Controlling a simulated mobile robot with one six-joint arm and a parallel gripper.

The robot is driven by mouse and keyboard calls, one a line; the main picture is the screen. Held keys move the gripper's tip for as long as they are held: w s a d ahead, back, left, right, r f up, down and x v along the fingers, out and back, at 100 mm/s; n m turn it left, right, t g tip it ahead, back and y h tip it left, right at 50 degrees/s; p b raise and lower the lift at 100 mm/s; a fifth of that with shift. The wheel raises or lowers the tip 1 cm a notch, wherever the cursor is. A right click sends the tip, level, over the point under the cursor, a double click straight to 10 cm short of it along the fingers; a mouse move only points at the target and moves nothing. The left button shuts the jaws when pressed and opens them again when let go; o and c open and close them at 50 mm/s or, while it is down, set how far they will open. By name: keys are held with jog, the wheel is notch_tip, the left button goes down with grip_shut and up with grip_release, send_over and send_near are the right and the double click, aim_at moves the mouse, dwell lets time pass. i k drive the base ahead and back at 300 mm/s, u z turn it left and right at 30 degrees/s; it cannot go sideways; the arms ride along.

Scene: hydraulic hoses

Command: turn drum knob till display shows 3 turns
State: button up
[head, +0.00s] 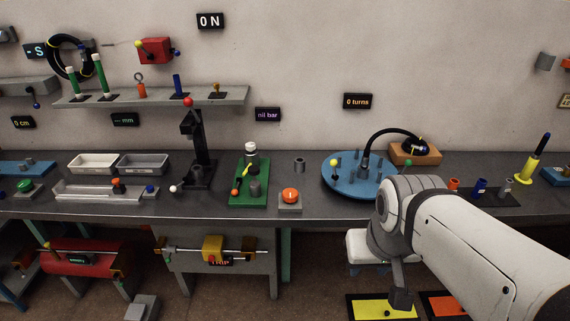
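The display (357,101) on the wall reads "0 turns". Below it on the bench lies a round blue drum plate (340,191) with several upright blue pegs. A yellow ball knob (334,163) stands near its left part, and a small green ball (409,163) shows at its right edge. I cannot tell which is the drum knob. A black hose (385,132) arches from the plate's middle to a wooden block (424,156). My gripper (368,270) seems to be below the bench's front edge, apart from the drum, mostly hidden by my arm; its fingers are unclear.
My arm covers the lower right and overlaps the bench front. An orange button (290,195) and a green board (250,198) with a bottle stand left of the drum. Small coloured holders (479,187) sit to the right. Yellow and orange floor panels (375,307) lie below.

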aim_at(290, 195)
jog(key=z, duration=0.05)
jog(key=i, duration=1)
jog(key=u, duration=0.1)
